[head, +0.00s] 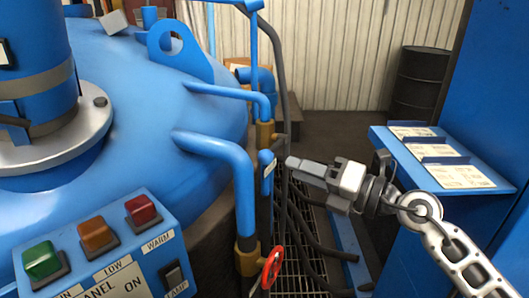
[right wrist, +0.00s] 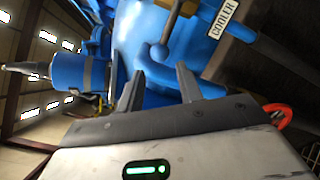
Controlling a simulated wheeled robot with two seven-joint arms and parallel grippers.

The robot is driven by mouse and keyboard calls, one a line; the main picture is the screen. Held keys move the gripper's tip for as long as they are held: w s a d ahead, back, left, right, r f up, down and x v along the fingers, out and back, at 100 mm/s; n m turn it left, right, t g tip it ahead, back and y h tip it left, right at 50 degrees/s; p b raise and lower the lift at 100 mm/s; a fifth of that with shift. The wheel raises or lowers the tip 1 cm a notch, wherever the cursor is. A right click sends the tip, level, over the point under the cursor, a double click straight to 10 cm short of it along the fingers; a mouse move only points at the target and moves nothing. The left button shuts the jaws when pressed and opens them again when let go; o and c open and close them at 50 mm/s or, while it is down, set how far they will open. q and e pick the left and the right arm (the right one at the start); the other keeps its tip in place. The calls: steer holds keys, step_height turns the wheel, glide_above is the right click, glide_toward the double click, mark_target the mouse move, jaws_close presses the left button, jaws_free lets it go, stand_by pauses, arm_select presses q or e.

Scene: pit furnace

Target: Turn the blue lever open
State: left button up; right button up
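In the right wrist view, a brass valve (right wrist: 187,7) at the top has a stem ending in a blue knob (right wrist: 158,52), which looks like the blue lever. My right gripper (head: 292,163) points left in the head view, just right of and below the upper valve. In the right wrist view its fingers (right wrist: 158,80) are apart and empty, with the knob beyond the gap between the tips. My left gripper is out of view.
A red handle (head: 272,268) is on the lower brass valve (head: 247,259); it also shows in the wrist view (right wrist: 281,116). A "COOLER" label (right wrist: 224,17) is near the upper valve. The button panel (head: 98,262) stands at front left, a blue cabinet shelf (head: 500,184) at right.

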mark_target(272, 160)
steer(key=x, duration=0.8)
steer(key=shift+w+a, duration=0.2)
steer(key=shift+a, duration=0.05)
jaws_close()
